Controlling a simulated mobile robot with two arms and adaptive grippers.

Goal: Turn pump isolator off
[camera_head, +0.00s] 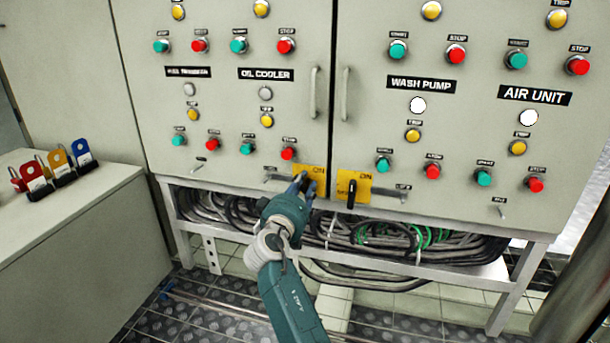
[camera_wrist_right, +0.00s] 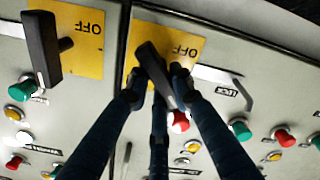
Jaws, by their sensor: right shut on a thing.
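Two yellow isolator plates with black handles sit along the lower edge of the cabinet doors. My right gripper (camera_head: 303,185) is at the left plate (camera_head: 318,173), and its fingers are shut on the black handle (camera_wrist_right: 153,65) there. In the wrist view this handle leans at a slant on its yellow plate (camera_wrist_right: 172,25), which shows "OFF". The other isolator handle (camera_head: 351,193) points straight down on the right plate (camera_head: 343,178); it also shows in the wrist view (camera_wrist_right: 42,45). No label naming either isolator is readable. My left gripper is not in view.
Start and stop buttons fill the doors above, under labels such as oil cooler (camera_head: 266,75) and wash pump (camera_head: 421,84). Door handles (camera_head: 313,92) stick out near the seam. Cables (camera_head: 400,240) hang below. Coloured padlocks (camera_head: 57,160) stand on a grey box (camera_head: 95,205) at left.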

